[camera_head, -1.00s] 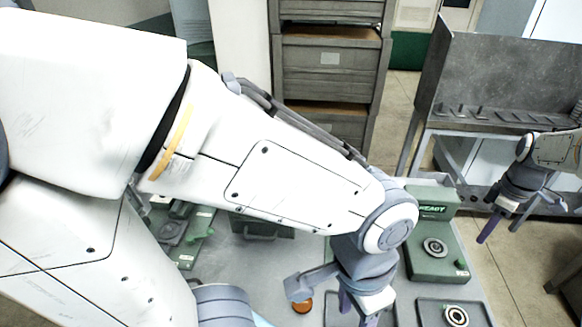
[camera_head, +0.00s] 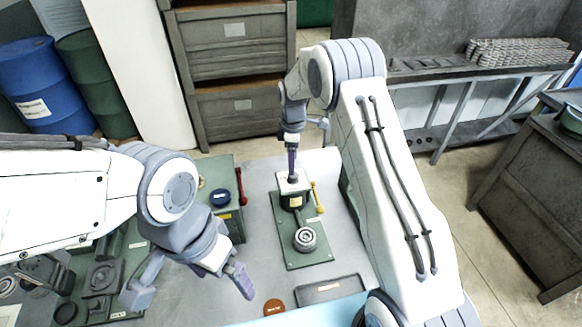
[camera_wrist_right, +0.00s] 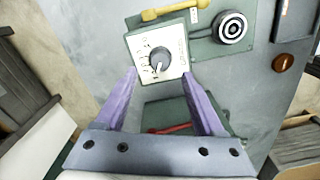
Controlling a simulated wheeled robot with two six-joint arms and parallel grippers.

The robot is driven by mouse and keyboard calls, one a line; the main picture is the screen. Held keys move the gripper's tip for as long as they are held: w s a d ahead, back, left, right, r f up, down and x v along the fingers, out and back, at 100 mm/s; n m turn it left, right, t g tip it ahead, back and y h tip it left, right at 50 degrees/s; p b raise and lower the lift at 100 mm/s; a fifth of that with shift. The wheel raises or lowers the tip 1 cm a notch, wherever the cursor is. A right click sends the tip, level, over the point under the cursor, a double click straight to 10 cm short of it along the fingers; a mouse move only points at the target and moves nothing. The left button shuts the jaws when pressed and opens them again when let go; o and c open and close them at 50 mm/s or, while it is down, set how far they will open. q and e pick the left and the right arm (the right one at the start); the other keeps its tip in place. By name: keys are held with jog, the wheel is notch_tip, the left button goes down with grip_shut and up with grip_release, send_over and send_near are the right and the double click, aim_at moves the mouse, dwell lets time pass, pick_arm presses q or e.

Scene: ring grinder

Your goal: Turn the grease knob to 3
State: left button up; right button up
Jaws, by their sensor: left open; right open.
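The grease knob (camera_wrist_right: 159,60) is a round grey knob on a white dial plate (camera_wrist_right: 177,45) with small printed marks in the right wrist view. A pale pointer mark shows on it, but the digits are too small to read surely. In the head view the white-topped knob box (camera_head: 290,187) stands on a green base plate. My right gripper (camera_wrist_right: 160,82) is open, with its purple fingers on either side below the knob, apparently apart from it. In the head view my right gripper (camera_head: 296,160) hangs just over the box. My left gripper (camera_head: 192,288) is open and empty over the table's left side.
A yellow lever (camera_head: 318,197) and a round ringed part (camera_head: 305,240) sit beside the knob box. A green unit with a red lever (camera_head: 241,186) stands left of it. A dark tray (camera_head: 328,289) and an orange-brown disc (camera_head: 273,308) lie in front.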

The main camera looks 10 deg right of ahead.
notch_tip(320, 180, down, 4)
jog(key=shift+p, duration=0.75)
jog(key=shift+f, duration=0.6)
grip_shut()
